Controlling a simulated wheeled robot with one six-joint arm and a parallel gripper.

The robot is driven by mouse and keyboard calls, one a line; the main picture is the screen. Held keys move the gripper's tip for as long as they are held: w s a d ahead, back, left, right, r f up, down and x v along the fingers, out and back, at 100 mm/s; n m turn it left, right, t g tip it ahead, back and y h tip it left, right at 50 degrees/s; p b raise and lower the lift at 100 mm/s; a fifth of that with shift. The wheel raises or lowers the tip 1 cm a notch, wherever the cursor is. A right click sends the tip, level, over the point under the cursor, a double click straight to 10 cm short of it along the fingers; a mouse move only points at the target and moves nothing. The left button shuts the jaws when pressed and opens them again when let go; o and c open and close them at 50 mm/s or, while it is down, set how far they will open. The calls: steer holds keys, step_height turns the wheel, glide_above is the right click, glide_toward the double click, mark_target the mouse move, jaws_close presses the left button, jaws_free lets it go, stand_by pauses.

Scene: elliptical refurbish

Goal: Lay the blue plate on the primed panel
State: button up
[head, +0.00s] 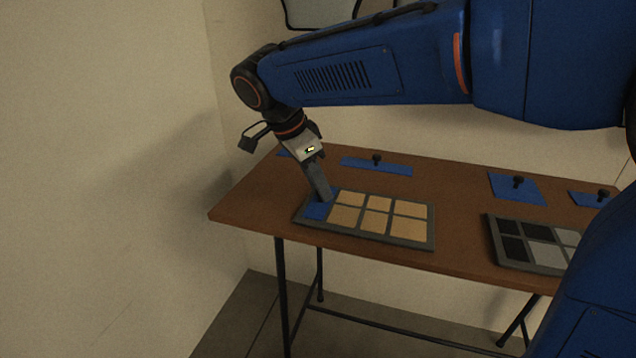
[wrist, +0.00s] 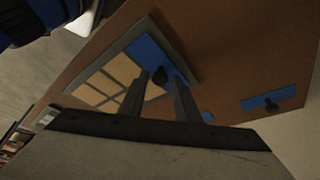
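The panel with tan cells (head: 433,243) lies on the left part of the table; it also shows in the wrist view (wrist: 84,95). A blue plate (head: 316,211) lies over its left end, and this plate shows in the wrist view (wrist: 150,52) with a black knob (wrist: 159,77). My gripper (head: 327,198) points down at this plate. In the wrist view my gripper (wrist: 163,78) has its two fingers apart, one on each side of the knob, with a gap showing. The fingers hide part of the plate in the head view.
The brown table (head: 250,200) also bears a long blue plate (head: 390,168), a squarer blue plate (head: 512,190) and another at the right (head: 588,199). A second panel with black and grey cells (head: 495,255) lies at the right. A wall stands close behind the table.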

steer(key=shift+o, duration=0.6)
steer(key=v, duration=1.7)
steer(key=shift+a+r, duration=0.15)
steer(key=shift+s, duration=0.15)
